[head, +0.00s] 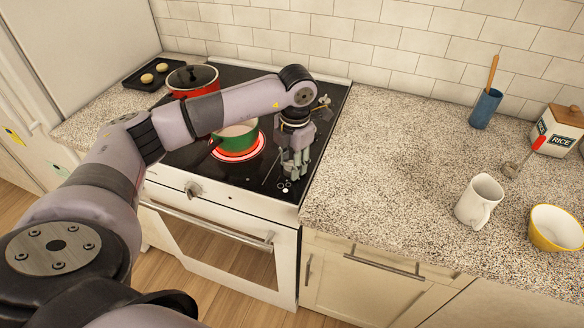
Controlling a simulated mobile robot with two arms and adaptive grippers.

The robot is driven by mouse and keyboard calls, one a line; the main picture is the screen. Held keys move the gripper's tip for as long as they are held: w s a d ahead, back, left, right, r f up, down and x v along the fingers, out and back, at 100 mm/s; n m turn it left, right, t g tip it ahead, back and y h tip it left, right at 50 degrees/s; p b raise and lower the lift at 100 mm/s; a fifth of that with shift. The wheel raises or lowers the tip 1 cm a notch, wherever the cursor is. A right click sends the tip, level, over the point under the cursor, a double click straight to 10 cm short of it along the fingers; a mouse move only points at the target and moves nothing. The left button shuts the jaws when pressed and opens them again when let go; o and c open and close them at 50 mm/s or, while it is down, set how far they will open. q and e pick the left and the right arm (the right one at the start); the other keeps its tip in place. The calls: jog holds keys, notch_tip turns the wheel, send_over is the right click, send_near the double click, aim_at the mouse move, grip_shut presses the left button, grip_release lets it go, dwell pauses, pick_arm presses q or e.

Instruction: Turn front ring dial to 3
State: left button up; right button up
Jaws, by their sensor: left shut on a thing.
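The black glass cooktop (222,181) is on a white stove. A green pot (237,138) sits on its front ring (239,155), which glows red. My left gripper (291,172) points down at the cooktop's front right corner, right of the pot. Its fingers are shut on what appears to be the front ring dial, which they hide almost fully. Small white marks (285,187) show on the glass just in front of the fingertips. I cannot read the dial's setting. My right gripper is not in view.
A red pot with a lid (192,78) stands at the back left of the cooktop. A knob (193,189) sits on the stove's front panel. The counter right of the stove (385,150) is clear up to a white mug (480,201) and a yellow bowl (556,229).

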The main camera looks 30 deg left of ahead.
pick_arm(q)
jog(key=m+b, duration=0.3)
jog(key=m, duration=0.2)
jog(key=shift+m, duration=0.3)
jog(key=m+b, duration=0.2)
jog(key=m, duration=0.2)
jog(key=shift+t+b, duration=0.3)
jog(key=shift+b, duration=0.1)
jog(key=m+b, duration=0.2)
jog(key=m, duration=0.3)
jog(key=shift+s+h, duration=0.1)
jog(key=shift+h, duration=0.3)
jog(key=shift+a+r+m+b, duration=0.1)
jog(key=shift+m+b, duration=0.5)
jog(key=shift+m, duration=1.7)
jog(key=o, duration=1.2)
